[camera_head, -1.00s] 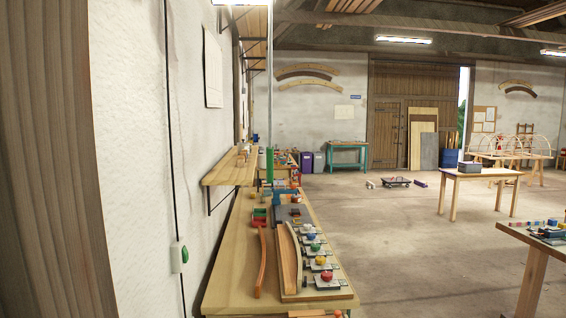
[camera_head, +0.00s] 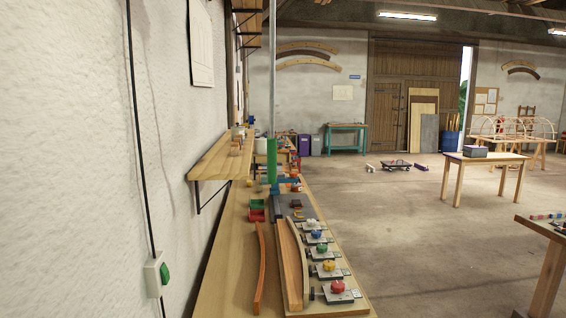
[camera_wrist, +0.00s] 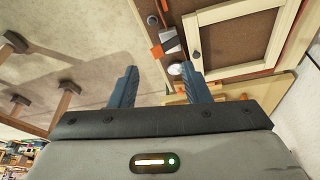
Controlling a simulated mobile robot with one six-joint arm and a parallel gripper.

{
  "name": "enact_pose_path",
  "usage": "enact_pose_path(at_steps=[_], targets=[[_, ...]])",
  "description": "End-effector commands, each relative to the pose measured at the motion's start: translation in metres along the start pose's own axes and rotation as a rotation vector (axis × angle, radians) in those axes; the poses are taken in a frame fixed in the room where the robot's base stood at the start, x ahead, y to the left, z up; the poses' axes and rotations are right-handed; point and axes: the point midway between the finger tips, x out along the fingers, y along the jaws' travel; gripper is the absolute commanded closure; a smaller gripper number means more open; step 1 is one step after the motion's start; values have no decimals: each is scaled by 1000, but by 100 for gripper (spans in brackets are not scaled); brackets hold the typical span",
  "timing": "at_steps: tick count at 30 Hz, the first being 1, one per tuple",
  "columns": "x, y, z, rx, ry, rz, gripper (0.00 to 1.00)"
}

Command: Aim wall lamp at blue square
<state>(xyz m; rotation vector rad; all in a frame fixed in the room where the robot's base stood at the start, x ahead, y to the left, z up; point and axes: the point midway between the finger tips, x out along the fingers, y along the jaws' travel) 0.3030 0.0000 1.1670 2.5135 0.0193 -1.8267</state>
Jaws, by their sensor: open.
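I cannot make out a wall lamp for certain in either view. A small blue rectangle (camera_head: 354,77) shows on the far wall in the head view; I cannot tell whether it is the blue square. My gripper (camera_wrist: 160,66) shows in the wrist view with its two dark fingers well apart and nothing between them. Beyond the fingers are a brown panel (camera_wrist: 240,42) with a pale wooden frame, a small grey and orange piece (camera_wrist: 168,42) and a small whitish round thing (camera_wrist: 176,69). My gripper does not show in the head view.
A long workbench (camera_head: 228,285) runs along the left wall with curved laths (camera_head: 261,270) and several coloured knobs (camera_head: 329,265) on it. A wooden shelf (camera_head: 212,165) juts out above it. A switch box (camera_head: 156,274) hangs on a black cable. Open floor (camera_head: 400,230) lies to the right.

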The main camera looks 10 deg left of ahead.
Motion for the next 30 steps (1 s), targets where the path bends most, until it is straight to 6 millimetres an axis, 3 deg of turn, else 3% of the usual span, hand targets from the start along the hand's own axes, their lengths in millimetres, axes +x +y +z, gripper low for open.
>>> enact_pose_path(at_steps=[2,5,8,11,15,17,18,23,24,27,30], targets=[[-3,10,-19,-90,46,26,57],[-13,24,-66,-322,160,105,57],[-32,24,-138,-690,319,244,57],[-60,9,-217,-1118,482,436,57],[-104,-38,-310,-1694,681,777,57],[-123,-65,-341,-1913,743,961,57],[-132,-90,-355,-2085,811,1051,57],[-165,-167,-391,-2529,966,1561,57],[-171,-183,-394,2424,-929,-1567,57],[-179,-213,-396,2171,-841,-1545,57],[-182,-230,-395,2021,-791,-1529,57]])
